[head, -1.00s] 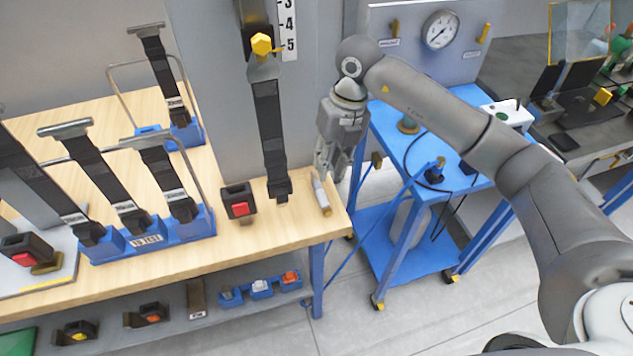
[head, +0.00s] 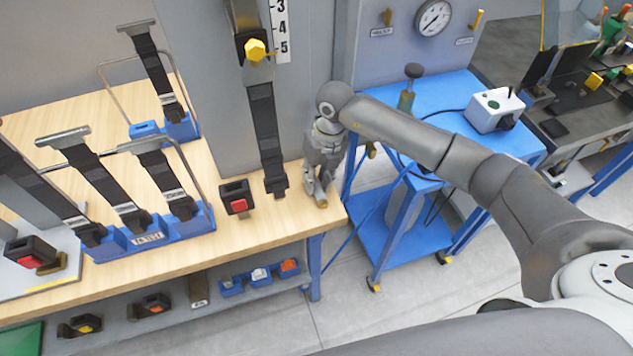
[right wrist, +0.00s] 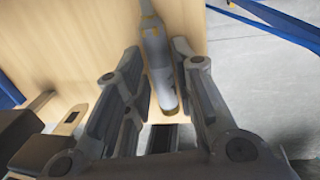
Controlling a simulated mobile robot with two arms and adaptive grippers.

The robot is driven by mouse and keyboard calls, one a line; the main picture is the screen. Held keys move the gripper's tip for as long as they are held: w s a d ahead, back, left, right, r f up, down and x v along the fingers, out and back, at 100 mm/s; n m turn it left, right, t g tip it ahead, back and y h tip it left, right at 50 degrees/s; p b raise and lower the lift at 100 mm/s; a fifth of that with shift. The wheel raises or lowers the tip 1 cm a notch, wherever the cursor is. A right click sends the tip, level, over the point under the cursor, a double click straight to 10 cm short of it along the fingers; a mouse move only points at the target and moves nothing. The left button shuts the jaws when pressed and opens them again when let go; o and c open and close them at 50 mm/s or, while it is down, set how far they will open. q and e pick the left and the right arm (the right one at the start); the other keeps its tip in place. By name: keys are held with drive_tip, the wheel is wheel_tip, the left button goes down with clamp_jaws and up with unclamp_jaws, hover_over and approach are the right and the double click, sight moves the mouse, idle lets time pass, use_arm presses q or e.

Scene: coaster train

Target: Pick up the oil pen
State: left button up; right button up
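The oil pen (right wrist: 159,68), a grey-white cylinder with a thin neck and a yellowish band, lies on the wooden table (head: 270,220) near its right end. In the head view only its tan end (head: 322,204) shows below the gripper. My right gripper (head: 317,192) points down over the pen. In the right wrist view its two fingers (right wrist: 157,55) are spread on either side of the pen, with a gap visible on both sides. The gripper is open. My left gripper is not in view.
A black buckle with a red button (head: 236,198) and a hanging dark strap (head: 265,140) are left of my right gripper. A blue rack (head: 150,238) holds several straps. A blue cart (head: 440,110) stands right of the table, across a narrow gap.

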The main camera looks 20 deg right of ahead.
drive_tip(key=shift+f, duration=0.35)
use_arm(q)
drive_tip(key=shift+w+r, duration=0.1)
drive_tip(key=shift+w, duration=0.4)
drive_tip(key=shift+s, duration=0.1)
use_arm(e)
drive_tip(key=shift+c, duration=0.4)
clamp_jaws()
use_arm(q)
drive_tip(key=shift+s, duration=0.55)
